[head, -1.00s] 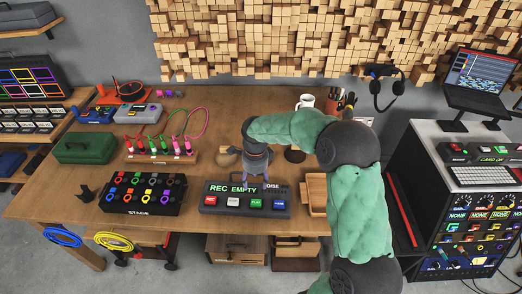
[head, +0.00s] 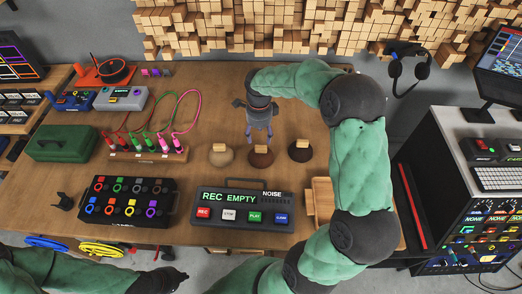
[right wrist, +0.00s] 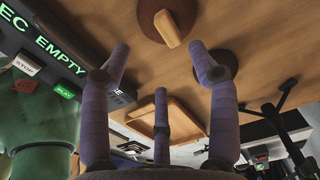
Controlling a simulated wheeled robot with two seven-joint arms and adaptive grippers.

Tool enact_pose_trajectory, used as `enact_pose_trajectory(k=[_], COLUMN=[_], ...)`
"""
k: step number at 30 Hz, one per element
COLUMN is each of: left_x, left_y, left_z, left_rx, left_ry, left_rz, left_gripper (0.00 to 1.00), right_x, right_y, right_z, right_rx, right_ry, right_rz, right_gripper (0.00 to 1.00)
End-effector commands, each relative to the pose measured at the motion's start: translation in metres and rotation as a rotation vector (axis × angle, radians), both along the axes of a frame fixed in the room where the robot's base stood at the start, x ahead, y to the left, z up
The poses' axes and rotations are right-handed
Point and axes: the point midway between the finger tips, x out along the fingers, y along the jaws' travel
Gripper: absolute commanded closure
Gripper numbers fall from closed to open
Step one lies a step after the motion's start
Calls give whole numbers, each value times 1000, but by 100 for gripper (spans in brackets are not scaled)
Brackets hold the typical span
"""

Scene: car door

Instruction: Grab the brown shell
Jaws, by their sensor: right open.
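The brown shell (head: 261,157) is a round dome with a small light tab on top. It sits on the wooden table between a tan shell (head: 220,155) and a darker shell (head: 302,151). My right gripper (head: 260,140) is open and points down just behind and above the brown shell, apparently not touching it. In the right wrist view, a brown shell (right wrist: 146,22) with its tab shows at the top, beyond the spread, empty fingers (right wrist: 160,90). My left gripper (head: 174,279) is low at the front of the table; its jaws are unclear.
The "REC EMPTY" console (head: 240,206) stands in front of the shells. A wooden tray (head: 322,192) lies to its right. A black box with coloured knobs (head: 127,200), a cable stand (head: 148,155) and a green case (head: 62,143) are at left.

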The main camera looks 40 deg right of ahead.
Motion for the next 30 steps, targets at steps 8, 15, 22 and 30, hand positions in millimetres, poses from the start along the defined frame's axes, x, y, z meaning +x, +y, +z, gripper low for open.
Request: enact_pose_trajectory(k=[8,15,22,30], left_x=[0,0,0,0], left_y=[0,0,0,0], left_z=[-13,-20,-35,-35], left_rx=[0,0,0,0], left_ry=[0,0,0,0], left_rz=[0,0,0,0], left_gripper=[100,100,100,100], right_x=[0,1,1,2], right_y=[-1,-3,-7,-7], right_z=[-41,-57,-90,-94], right_rx=[1,0,1,0], right_ry=[1,0,2,-1], right_rz=[-2,-1,0,0], right_gripper=[39,39,39,39])
